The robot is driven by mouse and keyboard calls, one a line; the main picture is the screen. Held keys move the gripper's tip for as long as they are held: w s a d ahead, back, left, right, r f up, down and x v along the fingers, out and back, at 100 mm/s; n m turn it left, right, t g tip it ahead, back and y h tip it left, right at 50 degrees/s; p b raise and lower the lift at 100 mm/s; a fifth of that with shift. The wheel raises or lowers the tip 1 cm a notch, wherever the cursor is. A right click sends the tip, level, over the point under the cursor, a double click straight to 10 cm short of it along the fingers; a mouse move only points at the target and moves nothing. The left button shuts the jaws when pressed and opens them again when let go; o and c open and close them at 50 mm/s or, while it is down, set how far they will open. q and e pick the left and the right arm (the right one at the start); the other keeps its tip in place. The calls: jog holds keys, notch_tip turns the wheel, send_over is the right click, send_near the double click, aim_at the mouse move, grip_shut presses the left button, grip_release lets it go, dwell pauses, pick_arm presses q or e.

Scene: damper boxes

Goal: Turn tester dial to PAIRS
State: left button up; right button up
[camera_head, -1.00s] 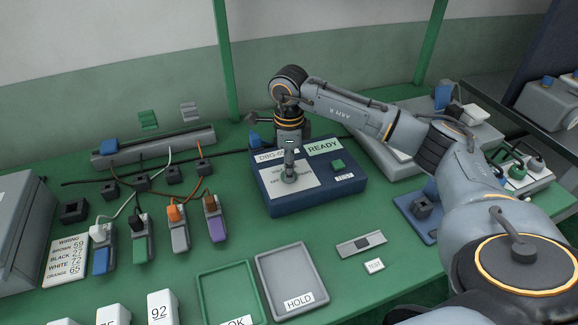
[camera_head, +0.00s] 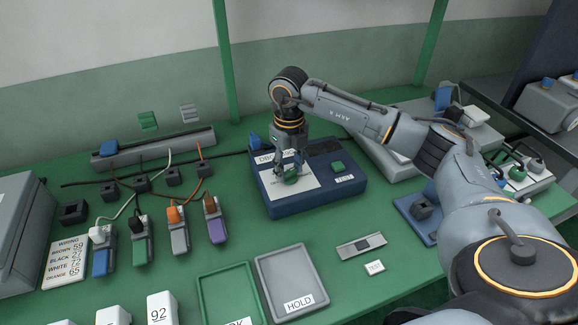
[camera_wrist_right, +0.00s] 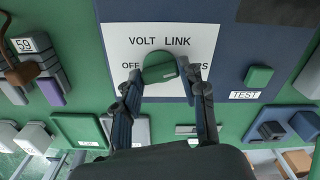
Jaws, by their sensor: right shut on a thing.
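The tester (camera_head: 330,198) is a dark blue box on the green bench, with a white dial plate (camera_head: 268,190) on top. Its green dial (camera_head: 291,178) sits on the plate; it also shows in the right wrist view (camera_wrist_right: 160,68). Printed words there read VOLT, LINK and OFF, plus a word ending in RS, partly covered by a finger. My right gripper (camera_head: 289,174) points down, shut on the dial, one finger on each side. I cannot tell exactly where the dial points. The tester's display (camera_head: 325,147) is dark. My left gripper is not in view.
A green button (camera_head: 337,168) with a TEST label is on the tester's right. Grey HOLD tray (camera_head: 262,272) and a green tray (camera_head: 204,298) lie in front. Plugged connectors (camera_head: 140,240) and cables are at left. A blue fixture (camera_head: 418,228) stands right, near my arm.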

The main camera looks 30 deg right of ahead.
aim_at(289, 171)
jog(key=shift+m, duration=1.7)
jog(key=o, duration=1.1)
jog(key=shift+o, duration=0.2)
jog(key=shift+r, duration=0.15)
notch_tip(289, 171, up, 12)
